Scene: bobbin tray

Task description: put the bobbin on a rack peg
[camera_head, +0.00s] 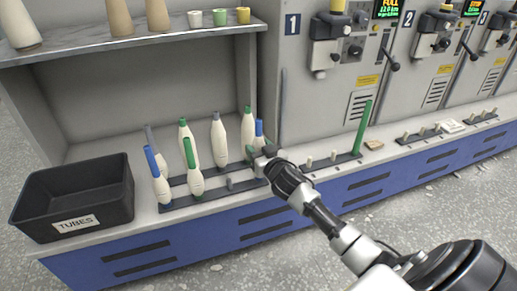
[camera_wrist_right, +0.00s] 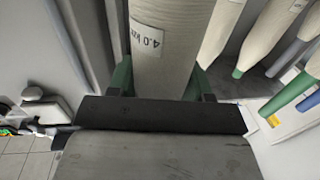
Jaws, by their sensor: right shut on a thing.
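My right gripper (camera_head: 262,157) is at the right end of the dark rack. In the right wrist view its green fingers (camera_wrist_right: 160,82) are shut around a cream bobbin (camera_wrist_right: 170,45) with a 4.0 km label. In the head view the held bobbin seems to be the blue-tipped one (camera_head: 259,131) just behind the fingers; its lower part is hidden. The rack (camera_head: 210,194) carries several upright cream bobbins with blue, green or grey tips. A short bare peg (camera_head: 230,184) shows in its front row. I cannot tell whether the held bobbin touches a peg. My left gripper is out of view.
A black TUBES bin (camera_head: 75,197) stands left of the rack. A shelf (camera_head: 130,42) above holds cones and small cups. Right of the gripper, a peg strip (camera_head: 333,164) holds a tall green tube (camera_head: 363,127), below the machine panels.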

